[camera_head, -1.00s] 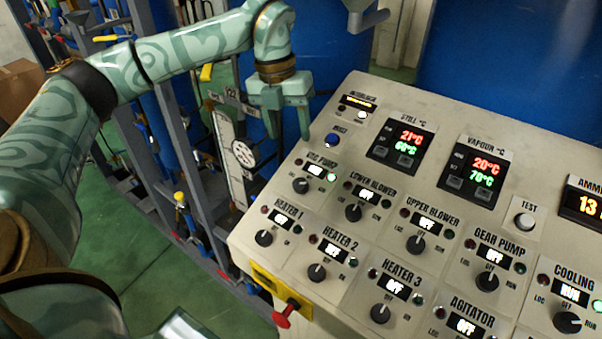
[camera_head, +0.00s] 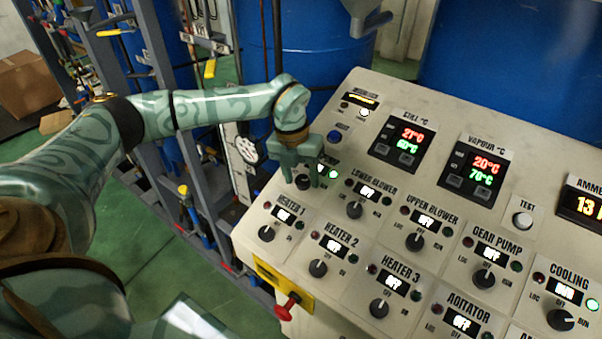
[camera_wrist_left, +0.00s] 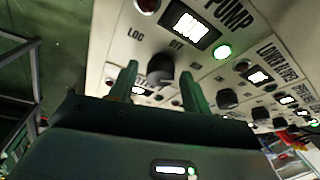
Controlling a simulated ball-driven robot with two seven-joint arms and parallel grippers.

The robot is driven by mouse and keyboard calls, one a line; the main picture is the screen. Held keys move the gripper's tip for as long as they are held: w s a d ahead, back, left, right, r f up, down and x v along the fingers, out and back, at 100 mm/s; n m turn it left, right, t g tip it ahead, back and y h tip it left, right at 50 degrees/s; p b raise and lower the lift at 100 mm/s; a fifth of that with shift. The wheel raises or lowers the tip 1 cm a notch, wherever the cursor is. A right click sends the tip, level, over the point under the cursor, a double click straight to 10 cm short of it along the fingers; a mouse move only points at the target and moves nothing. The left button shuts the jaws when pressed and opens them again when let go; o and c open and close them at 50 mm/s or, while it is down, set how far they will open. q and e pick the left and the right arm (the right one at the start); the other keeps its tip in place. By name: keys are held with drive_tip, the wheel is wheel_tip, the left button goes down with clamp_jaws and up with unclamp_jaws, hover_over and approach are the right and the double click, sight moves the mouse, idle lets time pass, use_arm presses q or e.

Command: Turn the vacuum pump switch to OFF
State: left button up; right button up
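The vacuum pump switch is a black rotary knob (camera_head: 303,183) at the upper left of the sloped control panel (camera_head: 398,105). In the left wrist view the knob (camera_wrist_left: 161,69) sits below a lit white display and a glowing green lamp (camera_wrist_left: 222,51). My left gripper (camera_head: 301,177) is down at this knob and partly hides it and its label. In the left wrist view its two green fingers (camera_wrist_left: 158,72) stand apart, one on each side of the knob. I cannot tell whether they touch it. My right gripper is not in view.
The lower blower knob (camera_head: 354,210) is just right of my gripper and the heater 1 knob (camera_head: 266,233) is below left. A red emergency knob (camera_head: 287,307) sticks out at the panel's front corner. Blue tanks (camera_head: 480,60) stand behind the panel.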

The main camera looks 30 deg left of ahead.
use_arm(q)
drive_tip(key=c, duration=0.7)
drive_tip(key=shift+n, duration=0.3)
drive_tip(key=n+b, duration=0.1)
drive_tip(key=n, duration=0.1)
drive_tip(key=n+t+h+b, duration=0.1)
drive_tip(key=n+b, duration=0.1)
drive_tip(key=shift+s+a+f+n+h, duration=0.1)
drive_tip(key=shift+a+f+n+h, duration=0.1)
drive_tip(key=shift+n+h, duration=0.15)
drive_tip(key=n+t+b, duration=0.1)
drive_tip(key=n+b, duration=0.2)
drive_tip(key=n, duration=0.1)
drive_tip(key=shift+s+h, duration=0.1)
drive_tip(key=shift+h, duration=0.25)
drive_tip(key=shift+r+n+t+b, duration=0.15)
drive_tip(key=shift+n+t+b, duration=0.45)
drive_tip(key=shift+n, duration=0.45)
drive_tip(key=o, duration=0.9)
drive_tip(key=shift+a, duration=0.1)
